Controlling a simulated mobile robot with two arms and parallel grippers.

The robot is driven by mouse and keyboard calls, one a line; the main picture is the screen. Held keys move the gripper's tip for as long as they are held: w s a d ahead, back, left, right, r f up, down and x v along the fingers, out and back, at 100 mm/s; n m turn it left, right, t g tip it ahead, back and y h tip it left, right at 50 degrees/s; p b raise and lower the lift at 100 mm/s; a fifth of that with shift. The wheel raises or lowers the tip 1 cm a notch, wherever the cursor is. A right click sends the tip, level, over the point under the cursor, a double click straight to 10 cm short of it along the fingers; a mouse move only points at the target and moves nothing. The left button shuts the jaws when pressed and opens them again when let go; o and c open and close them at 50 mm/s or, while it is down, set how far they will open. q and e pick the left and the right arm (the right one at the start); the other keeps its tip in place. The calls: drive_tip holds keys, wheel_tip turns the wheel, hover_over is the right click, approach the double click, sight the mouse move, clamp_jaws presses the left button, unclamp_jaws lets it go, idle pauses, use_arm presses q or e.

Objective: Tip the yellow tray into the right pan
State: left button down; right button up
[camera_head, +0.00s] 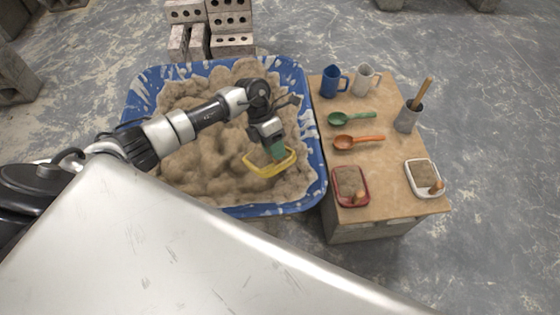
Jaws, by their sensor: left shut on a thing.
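My left gripper (276,151) reaches in from the left, pointing down, and is shut on the yellow tray (258,172). The tray is over the right part of the blue tub, just above or touching the mortar; I cannot tell which. The tray looks roughly level, and what it holds is hard to make out. My right gripper is not in view.
The blue tub (312,150) is full of lumpy mortar (200,160). The board (385,160) also bears a blue mug (329,82), a white mug (364,80), a green spoon (340,118), an orange spoon (346,142) and a grey pot (407,118). Blocks (230,22) stand behind.

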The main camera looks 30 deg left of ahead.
use_arm(q)
drive_tip(key=a+h+b, duration=0.1)
drive_tip(key=w+a+g+h+b, duration=0.1)
drive_tip(key=b, duration=0.1)
drive_tip(key=w+a+b, duration=0.1)
drive_tip(key=a+b, duration=0.1)
drive_tip(key=shift+w+r+g+h, duration=0.15)
drive_tip(key=shift+r+g+h, duration=0.15)
drive_tip(key=shift+h, duration=0.1)
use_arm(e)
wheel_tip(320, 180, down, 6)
use_arm(q)
drive_tip(key=shift+w+a+r+g+h+b, duration=0.25)
drive_tip(key=shift+w+a+r+h+b, duration=0.25)
drive_tip(key=shift+b, duration=0.55)
drive_tip(key=shift+w+a+r+g+h+b, duration=0.15)
drive_tip(key=shift+a+r+g+h+b, duration=0.1)
drive_tip(key=shift+a+h+b, duration=0.55)
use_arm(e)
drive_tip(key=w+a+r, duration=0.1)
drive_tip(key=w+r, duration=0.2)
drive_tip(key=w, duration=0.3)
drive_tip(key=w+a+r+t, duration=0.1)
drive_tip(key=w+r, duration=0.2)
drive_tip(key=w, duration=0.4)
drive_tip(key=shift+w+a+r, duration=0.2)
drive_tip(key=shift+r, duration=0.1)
